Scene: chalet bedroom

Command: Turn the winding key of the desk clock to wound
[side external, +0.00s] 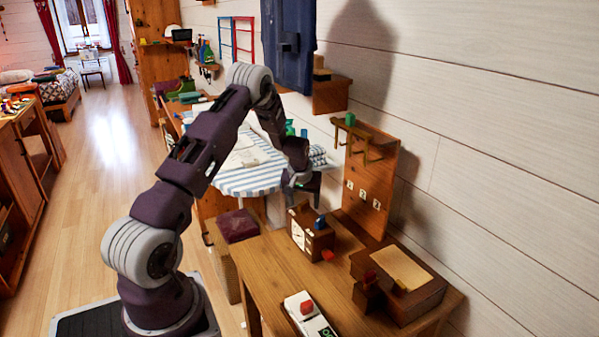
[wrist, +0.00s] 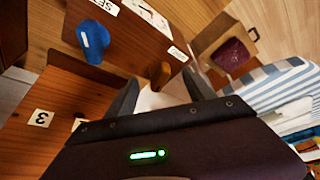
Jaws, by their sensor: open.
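The desk clock (side external: 299,236) is a brown wooden box with a white face, standing on the wooden desk. A blue knob (side external: 320,222) shows at its top; in the wrist view the blue knob (wrist: 93,38) sits on the brown clock body (wrist: 130,45), near white labels. A small orange-brown knob (wrist: 160,74) projects by the clock's lower edge, seen between my fingertips. I cannot tell for certain which knob is the winding key. My gripper (side external: 303,183) is open above and behind the clock. In the wrist view its fingers (wrist: 161,84) are apart; contact cannot be judged.
A wooden hook board (side external: 380,165) with number labels stands behind the clock. A brown box (side external: 425,285) lies at right, and a white device with a red button (side external: 307,316) is in front. A striped ironing board (side external: 245,180) is beyond the desk.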

